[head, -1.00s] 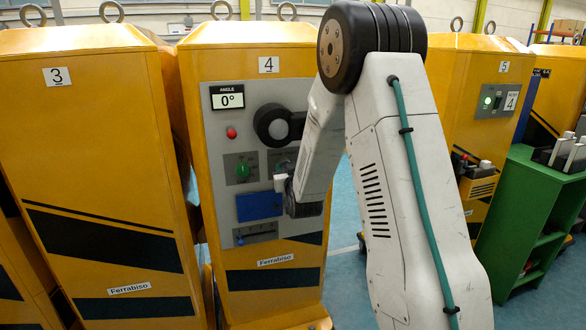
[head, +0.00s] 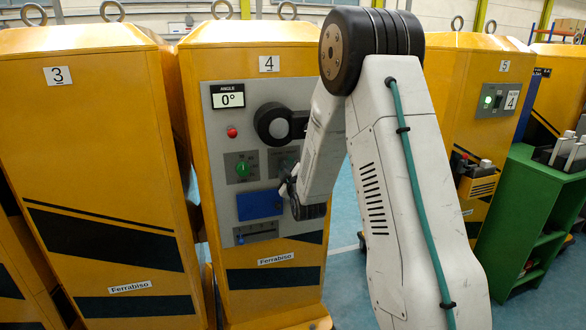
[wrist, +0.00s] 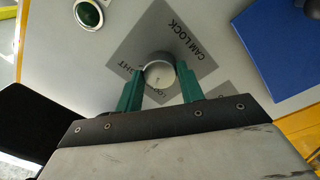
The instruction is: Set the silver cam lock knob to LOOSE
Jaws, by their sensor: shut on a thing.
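The silver cam lock knob (wrist: 159,75) is round and sits on a grey diamond-looking plate (wrist: 172,38) marked CAM LOCK in the wrist view. My gripper (wrist: 160,82) has its two green fingers on either side of the knob, shut on it. The other lettering on the plate is partly covered by the knob and fingers, so the setting cannot be read. In the head view my gripper (head: 289,184) is at the panel of cabinet 4, and it and the arm hide the knob.
The grey panel (head: 220,130) also carries a green knob (head: 243,169), a red button (head: 232,132), a black round handle (head: 273,125), a blue plate (head: 259,205) and a slider (head: 255,233). The angle display (head: 228,97) reads 0°. A green shelf (head: 530,200) stands at right.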

